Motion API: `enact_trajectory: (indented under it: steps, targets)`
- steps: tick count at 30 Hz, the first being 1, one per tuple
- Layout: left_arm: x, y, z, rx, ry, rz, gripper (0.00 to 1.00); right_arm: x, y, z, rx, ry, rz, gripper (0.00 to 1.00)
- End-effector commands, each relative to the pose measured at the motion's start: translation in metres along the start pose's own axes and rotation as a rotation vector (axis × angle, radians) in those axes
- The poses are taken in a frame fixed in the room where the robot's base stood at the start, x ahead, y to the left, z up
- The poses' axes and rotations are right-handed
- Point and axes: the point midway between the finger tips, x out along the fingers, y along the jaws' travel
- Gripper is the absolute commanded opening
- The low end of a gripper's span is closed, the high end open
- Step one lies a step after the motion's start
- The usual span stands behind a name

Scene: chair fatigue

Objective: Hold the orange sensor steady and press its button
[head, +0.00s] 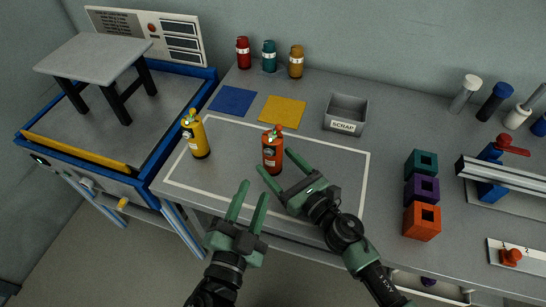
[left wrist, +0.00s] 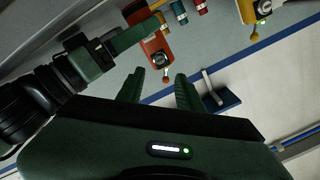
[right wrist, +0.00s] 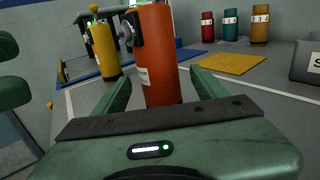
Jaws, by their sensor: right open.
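The orange sensor (head: 273,154) stands upright inside the white outline on the bench, with a small green part on top. My right gripper (head: 274,162) is open at the sensor, one finger on each side. In the right wrist view the orange sensor (right wrist: 157,65) rises between the open fingers, with a dark round part on its upper left side. My left gripper (head: 253,189) is open and empty, nearer the bench's front edge and apart from the sensor. The left wrist view shows the orange sensor (left wrist: 154,48) beyond its fingers. I cannot tell which part is the button.
A yellow sensor (head: 196,136) stands to the left. Blue (head: 233,100) and yellow (head: 282,111) mats and a scrap bin (head: 346,114) lie behind. Several coloured blocks (head: 422,221) sit at the right. The outlined area right of my right gripper is clear.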

Motion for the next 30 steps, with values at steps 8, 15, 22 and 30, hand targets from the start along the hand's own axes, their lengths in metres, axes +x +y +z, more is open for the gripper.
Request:
enact_trajectory:
  steps: [8,15,22,30]
  targets:
    - [0.000,0.000,0.000,0.000,0.000,0.000,0.36,0.025,0.000,0.001,0.001,-0.001,0.000,0.72]
    - [0.000,0.000,0.000,0.000,0.000,0.000,0.36,0.026,0.000,0.000,0.001,0.000,0.000,0.72]
    - [0.000,0.000,0.000,0.000,0.000,0.000,0.36,0.026,0.000,0.000,0.001,0.000,0.000,0.25]
    - [0.000,0.000,0.000,0.000,0.000,0.000,0.00,0.026,0.000,0.000,0.001,0.000,0.000,0.01]
